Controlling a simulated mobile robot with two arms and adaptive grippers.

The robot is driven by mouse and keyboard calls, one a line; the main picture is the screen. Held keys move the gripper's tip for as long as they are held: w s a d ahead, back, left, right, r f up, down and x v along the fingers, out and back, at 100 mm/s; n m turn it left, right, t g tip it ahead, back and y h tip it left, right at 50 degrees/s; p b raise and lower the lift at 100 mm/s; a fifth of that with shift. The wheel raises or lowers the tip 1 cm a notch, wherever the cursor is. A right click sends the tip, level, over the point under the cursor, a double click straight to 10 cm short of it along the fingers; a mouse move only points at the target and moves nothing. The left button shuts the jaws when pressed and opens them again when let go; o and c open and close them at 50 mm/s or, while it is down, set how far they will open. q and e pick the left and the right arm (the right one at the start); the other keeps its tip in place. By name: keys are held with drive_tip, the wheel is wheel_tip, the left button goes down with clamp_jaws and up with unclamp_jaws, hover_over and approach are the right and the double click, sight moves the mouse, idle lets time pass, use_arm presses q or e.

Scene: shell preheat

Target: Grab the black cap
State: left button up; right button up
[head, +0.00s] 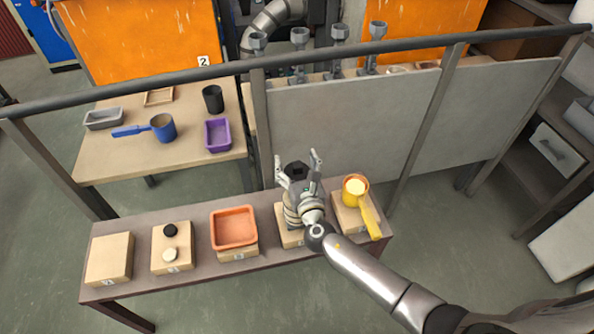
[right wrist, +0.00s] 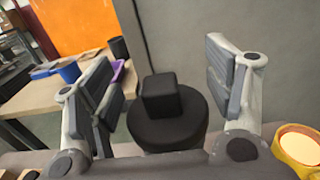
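The black cap (head: 295,170) is a round dark piece with a square knob on top. In the right wrist view the cap (right wrist: 168,118) is between the fingers, with a gap on both sides. My right gripper (head: 299,166) is open around it, above a wooden block on the front bench. The gripper also shows in the right wrist view (right wrist: 165,88), with its fingers wide apart. What is under the cap is mostly hidden by my gripper and arm. My left gripper is out of view.
A rail and grey panels (head: 350,115) stand behind. A back table (head: 110,160) holds a blue pan and purple tray.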

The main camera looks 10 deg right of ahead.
drive_tip(key=c, duration=0.7)
drive_tip(key=shift+o, duration=0.2)
drive_tip(key=shift+r, duration=0.1)
